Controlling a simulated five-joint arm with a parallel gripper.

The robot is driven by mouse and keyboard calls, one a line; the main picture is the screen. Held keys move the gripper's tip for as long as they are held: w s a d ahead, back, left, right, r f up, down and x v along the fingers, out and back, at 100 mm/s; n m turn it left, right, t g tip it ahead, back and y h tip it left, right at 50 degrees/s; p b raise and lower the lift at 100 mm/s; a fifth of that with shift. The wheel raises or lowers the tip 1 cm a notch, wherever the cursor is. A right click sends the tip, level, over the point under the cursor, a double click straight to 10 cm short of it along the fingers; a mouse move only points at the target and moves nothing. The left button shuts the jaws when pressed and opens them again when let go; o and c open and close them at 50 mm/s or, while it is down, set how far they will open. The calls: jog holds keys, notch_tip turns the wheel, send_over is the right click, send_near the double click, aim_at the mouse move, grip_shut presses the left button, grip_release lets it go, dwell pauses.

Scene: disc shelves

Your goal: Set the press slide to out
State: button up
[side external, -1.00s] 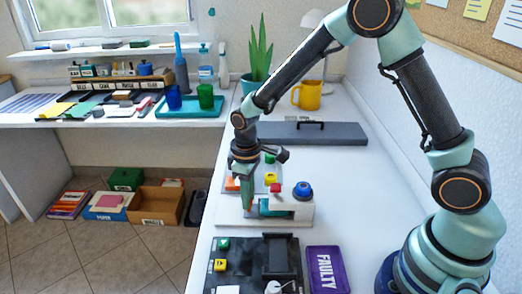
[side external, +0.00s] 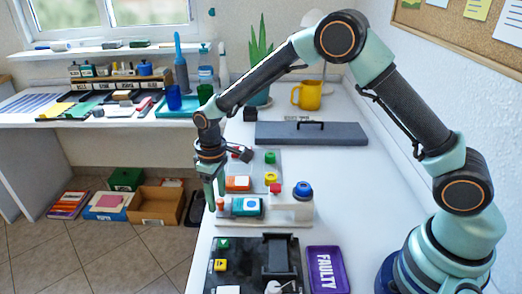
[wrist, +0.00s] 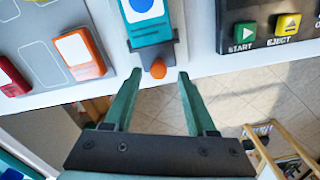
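The press (side external: 288,211) is a low white body with a red button and a blue dome on top. Its slide holds a teal block (side external: 240,207) with a white label and blue disc, and sticks out to the left of the body. An orange knob (side external: 220,204) ends the slide; the knob also shows in the wrist view (wrist: 158,69). My gripper (side external: 214,206) is at the knob end, pointing down. In the wrist view its fingers (wrist: 158,76) are apart, one on each side of the knob, with gaps showing.
A black panel (side external: 238,250) with green and yellow buttons lies in front of the press, beside a purple FAULTY tray (side external: 327,268). Behind are a grey plate with coloured pieces (side external: 271,178) and a long grey lidded box (side external: 310,134). The table edge is just left of the press.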

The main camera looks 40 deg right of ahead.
jog(key=shift+s+d, duration=0.1)
notch_tip(320, 180, up, 12)
dwell(0.7)
jog(key=shift+r, duration=0.1)
jog(key=s+d+r+m+t, duration=0.3)
jog(key=s+d+r, duration=0.5)
jog(key=r, duration=0.1)
jog(key=s+d+m+t, duration=0.2)
jog(key=s+d, duration=0.3)
jog(key=s, duration=0.4)
jog(key=shift+s+d+t, duration=0.3)
jog(key=shift+s+d, duration=0.1)
dwell(0.6)
